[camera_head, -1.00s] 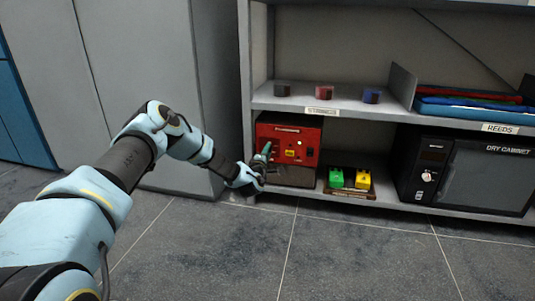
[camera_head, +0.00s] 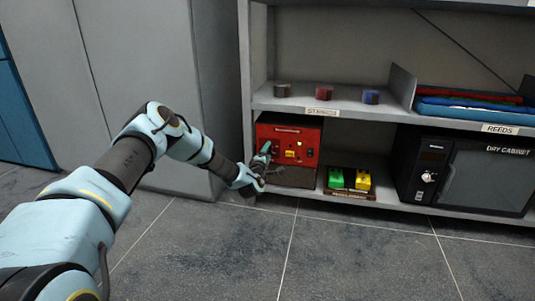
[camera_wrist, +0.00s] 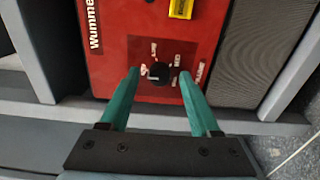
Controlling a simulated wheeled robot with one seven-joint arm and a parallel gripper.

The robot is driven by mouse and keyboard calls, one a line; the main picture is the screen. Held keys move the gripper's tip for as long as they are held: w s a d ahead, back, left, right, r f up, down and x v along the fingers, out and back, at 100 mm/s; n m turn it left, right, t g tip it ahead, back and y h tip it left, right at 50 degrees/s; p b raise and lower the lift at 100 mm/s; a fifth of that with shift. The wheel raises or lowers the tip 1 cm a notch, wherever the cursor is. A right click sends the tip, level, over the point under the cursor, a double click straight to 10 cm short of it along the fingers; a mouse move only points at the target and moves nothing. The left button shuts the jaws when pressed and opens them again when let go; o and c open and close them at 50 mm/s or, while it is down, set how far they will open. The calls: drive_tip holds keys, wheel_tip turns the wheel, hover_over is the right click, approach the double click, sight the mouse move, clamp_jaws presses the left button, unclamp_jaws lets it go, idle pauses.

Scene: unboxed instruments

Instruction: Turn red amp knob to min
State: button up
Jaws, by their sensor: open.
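The red amp (camera_head: 306,134) stands on the lower shelf at its left end, with a dark lower front. In the wrist view, its red panel (camera_wrist: 112,60) carries a round black knob (camera_wrist: 160,73) with small white labels around it. My gripper (camera_wrist: 158,76) is open, its two green fingers on either side of the knob. I cannot tell whether the fingertips touch it. In the head view my gripper (camera_head: 266,150) is at the amp's front left and hides part of the panel.
Beside the knob is a yellow part (camera_wrist: 181,8). Green (camera_head: 336,178) and yellow (camera_head: 362,179) pedals sit right of the amp. A dry cabinet (camera_head: 480,175) is farther right. The shelf board (camera_head: 300,100) is above, and a grey cabinet (camera_head: 150,60) stands left.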

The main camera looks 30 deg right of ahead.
drive_tip(key=p+v, duration=0.4)
drive_tip(key=v, duration=0.6)
drive_tip(key=shift+s+a, duration=0.25)
drive_tip(key=a+r+m+g+y+p, duration=0.25)
drive_tip(key=a+r+m+y, duration=0.35)
drive_tip(key=a, duration=0.6)
drive_tip(key=a+r+m+g+y+p, duration=0.1)
drive_tip(key=a+r+m+g, duration=0.3)
drive_tip(key=a+r, duration=0.55)
drive_tip(key=s+a+r+g+y+p, duration=0.1)
drive_tip(key=s+a+r+g+y, duration=0.3)
drive_tip(key=s+a, duration=0.7)
drive_tip(key=s+a+r+g+y+p, duration=0.1)
drive_tip(key=s+a+r, duration=0.4)
drive_tip(key=s+a, duration=0.6)
wheel_tip(320, 180, up, 38)
drive_tip(key=w+a+p, duration=0.2)
drive_tip(key=p, duration=3.5)
drive_tip(key=shift+m+p, duration=0.4)
